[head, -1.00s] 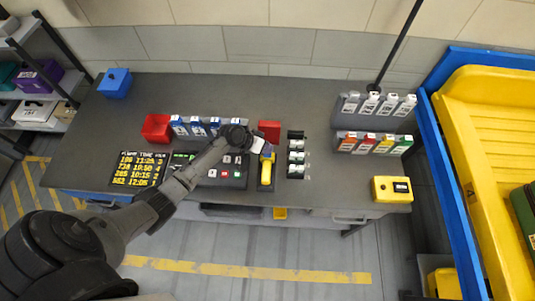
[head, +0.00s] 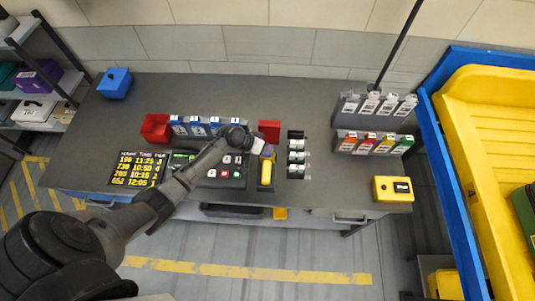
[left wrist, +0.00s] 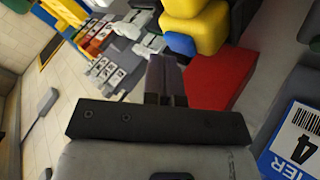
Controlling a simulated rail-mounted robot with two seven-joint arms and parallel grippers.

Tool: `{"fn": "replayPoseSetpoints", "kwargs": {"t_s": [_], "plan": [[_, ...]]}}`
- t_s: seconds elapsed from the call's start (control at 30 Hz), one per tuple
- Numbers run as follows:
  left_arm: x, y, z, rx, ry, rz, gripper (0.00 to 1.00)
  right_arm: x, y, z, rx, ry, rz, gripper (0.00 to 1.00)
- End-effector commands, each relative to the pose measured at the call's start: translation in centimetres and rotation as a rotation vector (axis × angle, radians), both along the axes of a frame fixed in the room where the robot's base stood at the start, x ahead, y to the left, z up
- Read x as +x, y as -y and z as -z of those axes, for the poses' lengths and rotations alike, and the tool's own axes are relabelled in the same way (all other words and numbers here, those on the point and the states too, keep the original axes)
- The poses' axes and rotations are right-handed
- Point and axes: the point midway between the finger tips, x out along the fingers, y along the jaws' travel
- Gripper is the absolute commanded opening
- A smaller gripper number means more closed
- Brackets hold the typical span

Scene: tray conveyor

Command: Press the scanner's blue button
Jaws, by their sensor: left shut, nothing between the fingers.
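The yellow scanner (head: 266,175) stands upright on the bench, right of the black keypad panel. In the left wrist view its yellow body (left wrist: 190,25) is at the top, with the blue button (left wrist: 181,44) on its near side. My left gripper (head: 268,151) is at the scanner's upper end in the head view, with its arm reaching in from the left. In the left wrist view its dark fingers (left wrist: 165,62) are shut and empty, with tips close to the blue button. I cannot tell whether they touch it. In the head view the button cannot be made out. My right gripper is not in view.
A keypad panel (head: 226,173) is left of the scanner; a rack of white items (head: 297,155) is right. A yellow box (head: 393,189) sits farther right.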

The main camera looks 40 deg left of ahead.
Motion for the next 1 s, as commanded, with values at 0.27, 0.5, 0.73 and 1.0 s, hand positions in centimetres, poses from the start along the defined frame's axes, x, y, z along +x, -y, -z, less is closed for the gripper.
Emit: {"fn": "replayPoseSetpoints", "kwargs": {"t_s": [0.27, 0.5, 0.73, 1.0], "plan": [[0.00, -0.01, 0.24, 0.000, 0.000, 0.000, 0.00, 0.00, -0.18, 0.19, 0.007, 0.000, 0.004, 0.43], [0.00, -0.01, 0.52, 0.000, 0.000, 0.000, 0.00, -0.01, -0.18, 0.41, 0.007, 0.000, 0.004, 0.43], [0.00, 0.00, 0.79, 0.000, 0.000, 0.000, 0.00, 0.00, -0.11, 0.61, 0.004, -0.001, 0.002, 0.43], [-0.01, 0.00, 0.84, 0.000, -0.001, 0.001, 0.00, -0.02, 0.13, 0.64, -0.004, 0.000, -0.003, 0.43]]}}
